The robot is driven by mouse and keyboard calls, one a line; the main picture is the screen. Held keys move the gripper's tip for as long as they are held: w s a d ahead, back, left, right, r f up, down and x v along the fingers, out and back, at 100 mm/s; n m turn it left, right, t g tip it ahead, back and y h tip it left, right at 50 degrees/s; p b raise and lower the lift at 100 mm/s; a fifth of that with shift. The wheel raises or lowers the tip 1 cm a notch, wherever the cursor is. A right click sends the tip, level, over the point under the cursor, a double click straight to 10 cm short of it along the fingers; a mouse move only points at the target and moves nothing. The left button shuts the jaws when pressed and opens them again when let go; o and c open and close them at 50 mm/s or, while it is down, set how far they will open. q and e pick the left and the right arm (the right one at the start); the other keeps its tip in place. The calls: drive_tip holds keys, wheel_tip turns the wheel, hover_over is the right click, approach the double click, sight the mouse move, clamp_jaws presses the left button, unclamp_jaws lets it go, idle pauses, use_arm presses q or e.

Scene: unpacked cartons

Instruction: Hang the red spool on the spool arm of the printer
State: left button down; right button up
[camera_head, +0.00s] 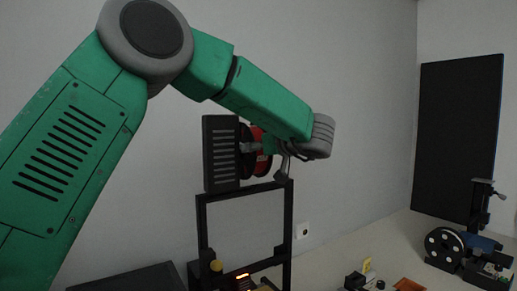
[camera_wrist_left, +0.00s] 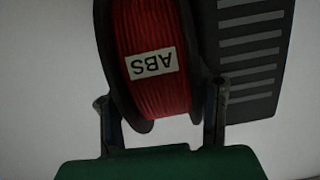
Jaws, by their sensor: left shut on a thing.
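The red spool (camera_head: 263,163) has dark flanges and is up at the top of the black printer frame (camera_head: 288,222). In the left wrist view the spool (camera_wrist_left: 155,100) fills the upper middle, with a white "ABS" label upside down. My left gripper (camera_head: 267,150) is shut on the spool, with one finger at each side of its flanges. A dark slotted panel (camera_head: 221,153) stands above the frame's left part, close beside the spool. The spool arm cannot be made out, and I cannot tell whether the spool touches it. My right gripper is not in view.
A pale bench runs to the right, with a black-and-white reel (camera_head: 444,248), a dark device (camera_head: 487,268) and small yellow and orange items near the front. A tall dark panel (camera_head: 456,135) stands against the right wall. The bench right of the printer is partly clear.

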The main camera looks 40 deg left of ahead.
use_arm(q)
drive_tip(key=c, duration=0.7)
unclamp_jaws()
drive_tip(key=shift+w+f, duration=0.1)
drive_tip(key=shift+w, duration=0.1)
drive_tip(key=shift+s, duration=0.3)
drive_tip(key=shift+w+d, duration=0.1)
drive_tip(key=shift+w, duration=0.05)
drive_tip(key=shift+d, duration=0.1)
